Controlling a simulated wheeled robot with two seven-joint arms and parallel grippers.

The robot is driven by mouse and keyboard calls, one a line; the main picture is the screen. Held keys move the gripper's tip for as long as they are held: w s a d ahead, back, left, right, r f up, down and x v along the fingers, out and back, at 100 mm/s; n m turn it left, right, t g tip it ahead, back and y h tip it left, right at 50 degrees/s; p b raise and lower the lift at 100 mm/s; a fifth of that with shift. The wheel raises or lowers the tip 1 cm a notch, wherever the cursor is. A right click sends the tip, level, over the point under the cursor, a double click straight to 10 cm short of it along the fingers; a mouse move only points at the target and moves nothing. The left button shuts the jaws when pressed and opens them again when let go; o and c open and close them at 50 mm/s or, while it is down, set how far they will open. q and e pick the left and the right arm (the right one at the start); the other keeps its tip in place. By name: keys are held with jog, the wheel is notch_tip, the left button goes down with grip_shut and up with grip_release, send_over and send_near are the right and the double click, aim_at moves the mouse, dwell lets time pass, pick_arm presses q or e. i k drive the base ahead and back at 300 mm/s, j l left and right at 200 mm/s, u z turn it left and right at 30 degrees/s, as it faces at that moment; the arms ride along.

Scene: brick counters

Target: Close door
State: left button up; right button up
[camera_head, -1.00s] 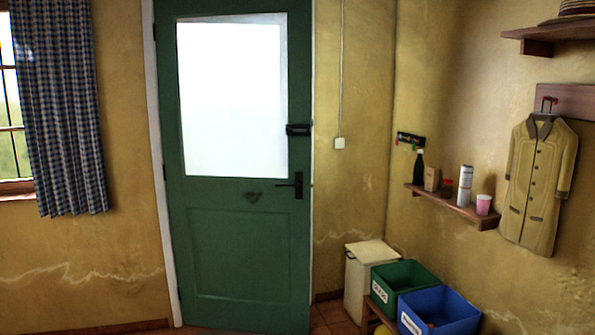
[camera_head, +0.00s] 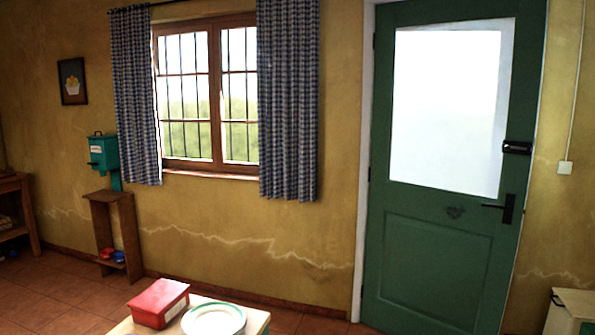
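A green door (camera_head: 435,250) with a large bright glass pane (camera_head: 450,105) stands at the right of the head view. It has a black lever handle (camera_head: 505,208) on its right side and a black lock box (camera_head: 517,147) above that. The door appears to sit in its white frame, though I cannot tell whether it is fully latched. Neither of my grippers shows in the view.
A table corner at the bottom holds a red box (camera_head: 160,302) and a white plate (camera_head: 213,320). A cream bin (camera_head: 572,307) stands at the lower right. Tiled floor lies open at left.

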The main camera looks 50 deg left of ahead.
aim_at(438, 262)
jog(key=u, duration=0.8)
jog(key=i+l+u, duration=0.2)
jog(key=i, duration=3.15)
